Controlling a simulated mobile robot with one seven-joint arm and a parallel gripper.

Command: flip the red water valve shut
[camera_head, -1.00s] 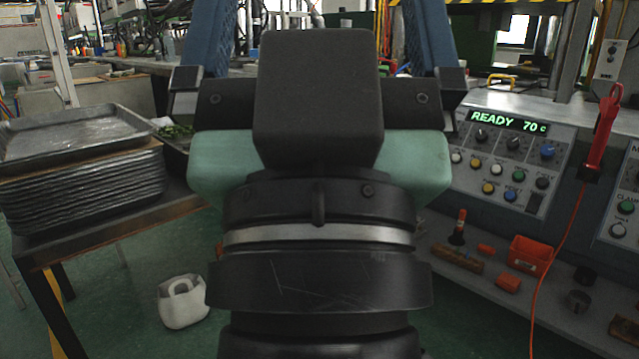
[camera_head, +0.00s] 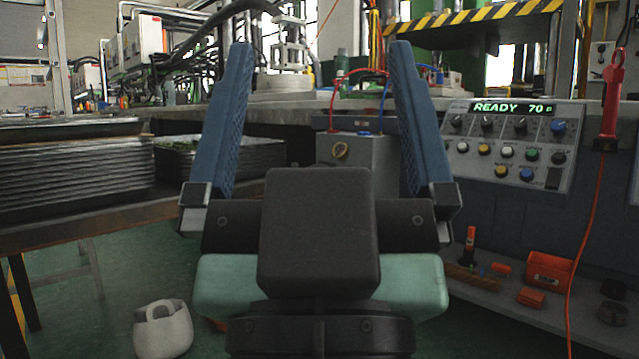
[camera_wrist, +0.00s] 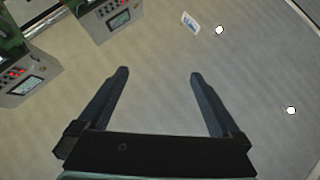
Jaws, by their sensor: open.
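My gripper (camera_head: 320,48) is in the middle of the head view, with its two blue fingers upright, wide apart and empty. It also shows in the wrist view (camera_wrist: 159,73), with nothing between the fingers. Between and beyond the fingers in the head view stands a grey box (camera_head: 357,165) with a round yellowish knob. A red hose (camera_head: 334,98) and a blue hose (camera_head: 383,98) rise from its top. I cannot make out a red valve for certain; my gripper hides part of the box.
A control panel (camera_head: 515,150) reading READY 70 stands right, beside a red tool (camera_head: 609,100) on a cord. An orange bin (camera_head: 548,270) sits on a low shelf. Stacked trays (camera_head: 75,175) stand left. A white container (camera_head: 163,330) is on the green floor.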

